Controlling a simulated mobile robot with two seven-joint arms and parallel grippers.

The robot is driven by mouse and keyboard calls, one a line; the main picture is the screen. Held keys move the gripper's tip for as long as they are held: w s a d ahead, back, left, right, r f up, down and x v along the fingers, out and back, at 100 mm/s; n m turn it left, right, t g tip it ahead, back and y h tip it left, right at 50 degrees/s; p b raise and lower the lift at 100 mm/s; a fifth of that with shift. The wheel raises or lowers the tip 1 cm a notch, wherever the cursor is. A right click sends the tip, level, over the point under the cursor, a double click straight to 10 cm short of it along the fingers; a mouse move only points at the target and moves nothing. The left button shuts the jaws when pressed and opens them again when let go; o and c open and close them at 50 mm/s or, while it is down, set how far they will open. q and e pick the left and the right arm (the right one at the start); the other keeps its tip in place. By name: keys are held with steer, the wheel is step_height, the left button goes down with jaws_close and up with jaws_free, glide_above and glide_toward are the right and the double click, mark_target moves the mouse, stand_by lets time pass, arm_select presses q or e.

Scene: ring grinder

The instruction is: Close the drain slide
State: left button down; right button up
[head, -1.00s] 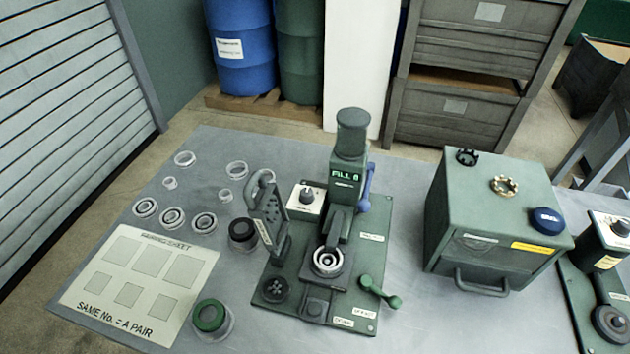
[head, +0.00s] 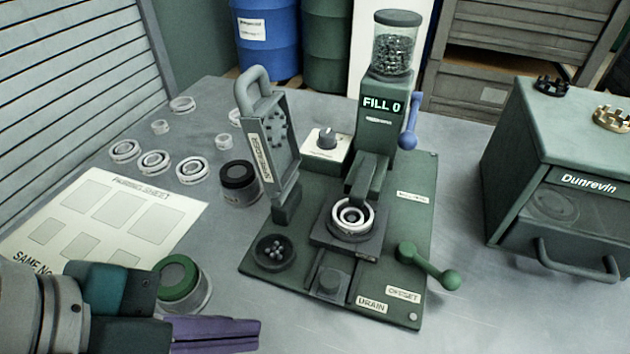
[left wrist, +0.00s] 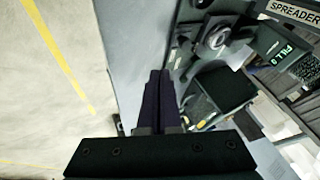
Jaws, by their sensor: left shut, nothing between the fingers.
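The drain slide (head: 331,281) is a dark block with a raised knob on a narrow track at the front of the green machine base, beside the DRAIN label (head: 371,304). I cannot tell how far open it is. Behind it, a ring sits in the round nest (head: 352,218) below the FILL 0 column. My left gripper (head: 258,335) is at the lower left in the head view, shut and empty, left of the slide and apart from it. Its closed purple fingers also show in the left wrist view (left wrist: 160,76). My right gripper is out of view.
A green-lidded jar (head: 181,285) stands close to my left gripper. A cup of balls (head: 274,251), a tall hinged plate with handle (head: 269,145) and a green ball lever (head: 428,266) surround the slide. A green Dunrevin box (head: 560,165) stands right. Bare table lies in front of the base.

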arm_select(q)
steer(key=f, duration=0.1)
steer(key=b, duration=0.2)
glide_toward(333, 300)
steer(key=s+f, duration=0.1)
steer(key=f, duration=0.1)
steer(key=s+d+f, duration=0.1)
steer(key=f, duration=0.1)
steer(key=shift+s+d, duration=0.15)
steer(key=shift+d, duration=0.05)
steer(key=w, duration=0.2)
steer(key=shift+w+d+r+m, duration=0.15)
steer(key=shift+w+d+m, duration=0.1)
steer(key=shift+d+m, duration=0.1)
steer(key=shift+w+d, duration=0.15)
steer(key=shift+w, duration=0.5)
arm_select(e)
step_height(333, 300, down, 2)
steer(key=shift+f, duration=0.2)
